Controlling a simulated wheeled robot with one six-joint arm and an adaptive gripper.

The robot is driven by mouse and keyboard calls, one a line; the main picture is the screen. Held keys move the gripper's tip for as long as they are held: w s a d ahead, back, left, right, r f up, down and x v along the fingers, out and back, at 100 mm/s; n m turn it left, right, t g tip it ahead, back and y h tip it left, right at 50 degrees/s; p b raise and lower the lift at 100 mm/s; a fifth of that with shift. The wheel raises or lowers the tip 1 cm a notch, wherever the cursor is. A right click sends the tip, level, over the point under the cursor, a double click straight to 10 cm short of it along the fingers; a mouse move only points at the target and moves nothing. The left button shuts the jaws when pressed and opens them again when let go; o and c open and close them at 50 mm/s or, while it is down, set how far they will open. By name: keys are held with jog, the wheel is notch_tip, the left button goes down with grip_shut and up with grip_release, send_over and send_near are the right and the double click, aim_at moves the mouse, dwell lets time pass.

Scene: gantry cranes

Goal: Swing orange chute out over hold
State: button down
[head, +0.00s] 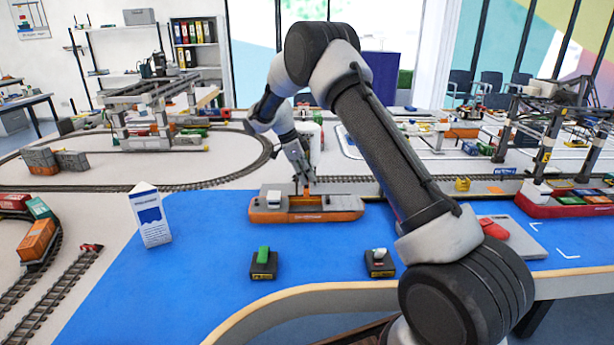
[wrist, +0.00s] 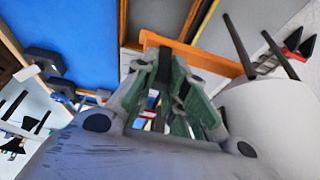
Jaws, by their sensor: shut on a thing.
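The orange chute (wrist: 215,60) is a long bar running across the wrist view in front of my fingertips. In the head view only a small orange part of it (head: 306,190) shows under my gripper (head: 304,183). My gripper reaches down from behind the ship, and its fingers (wrist: 172,65) are closed on the chute. The ship (head: 300,216), with an orange hull and a white cabin, lies on the blue water surface (head: 205,265). Its hold (head: 335,207) is the grey-brown area right of the cabin. The fingers hide how far the chute reaches over it.
A white cylinder (wrist: 265,125) stands close beside my gripper. A white sign (head: 150,215) stands left of the ship. Two small control boxes, one green-topped (head: 263,263) and one white-topped (head: 380,263), sit in front. A red ship (head: 565,207) lies under a crane at right.

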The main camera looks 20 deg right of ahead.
jog(key=shift+a, duration=0.1)
jog(key=c, duration=1.4)
grip_release()
jog(key=shift+c, duration=0.2)
jog(key=v, duration=1.2)
